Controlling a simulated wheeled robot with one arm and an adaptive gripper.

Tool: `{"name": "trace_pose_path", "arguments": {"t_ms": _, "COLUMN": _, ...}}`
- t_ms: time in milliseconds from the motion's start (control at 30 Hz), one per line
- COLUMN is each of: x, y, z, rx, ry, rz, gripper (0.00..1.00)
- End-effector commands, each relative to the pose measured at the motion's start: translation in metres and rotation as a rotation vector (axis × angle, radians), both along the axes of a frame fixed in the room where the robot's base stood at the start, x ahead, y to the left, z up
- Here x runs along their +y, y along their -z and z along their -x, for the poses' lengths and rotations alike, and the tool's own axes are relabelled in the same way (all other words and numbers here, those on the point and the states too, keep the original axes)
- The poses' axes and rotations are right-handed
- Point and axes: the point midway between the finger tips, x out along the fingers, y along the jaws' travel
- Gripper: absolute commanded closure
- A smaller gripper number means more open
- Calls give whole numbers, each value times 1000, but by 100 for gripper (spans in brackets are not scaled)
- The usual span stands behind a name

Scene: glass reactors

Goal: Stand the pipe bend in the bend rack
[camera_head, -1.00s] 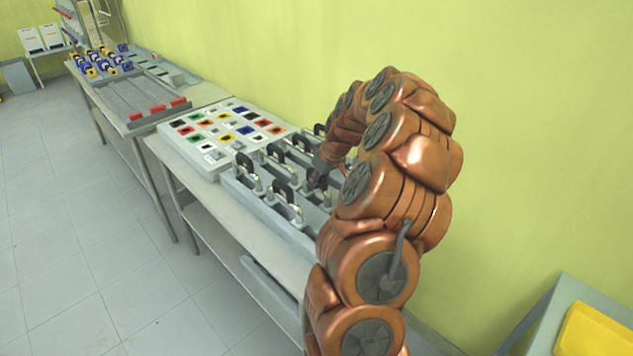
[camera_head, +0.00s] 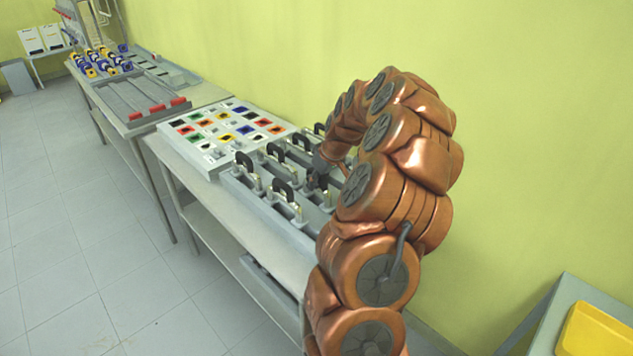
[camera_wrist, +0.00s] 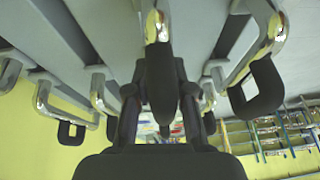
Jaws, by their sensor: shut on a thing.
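The bend rack (camera_head: 268,216) is a grey block with long parallel rails on the middle bench. Several chrome pipe bends with black square loops stand along it. My gripper (camera_head: 318,178) is low over the rack, among these bends, and my arm hides part of the rack. In the wrist view my gripper (camera_wrist: 160,92) is shut on the black part of a chrome pipe bend (camera_wrist: 155,24). That bend is in line with the rails. Whether its foot touches the rack cannot be told.
Other bends stand close on both sides, one with a black loop at the right (camera_wrist: 258,88) and one at the left (camera_wrist: 68,130). A board of coloured squares (camera_head: 225,130) lies beyond the rack. A yellow wall runs behind the bench.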

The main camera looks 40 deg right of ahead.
Motion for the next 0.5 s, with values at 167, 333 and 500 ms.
{"name": "trace_pose_path", "arguments": {"t_ms": 167, "x": 0, "y": 2, "z": 0, "rx": 2, "ry": -1, "rz": -1, "gripper": 100}}
{"name": "trace_pose_path", "arguments": {"t_ms": 333, "x": 0, "y": 2, "z": 0, "rx": 2, "ry": -1, "rz": -2, "gripper": 75}}
{"name": "trace_pose_path", "arguments": {"t_ms": 500, "x": 0, "y": 2, "z": 0, "rx": 2, "ry": -1, "rz": -1, "gripper": 57}}
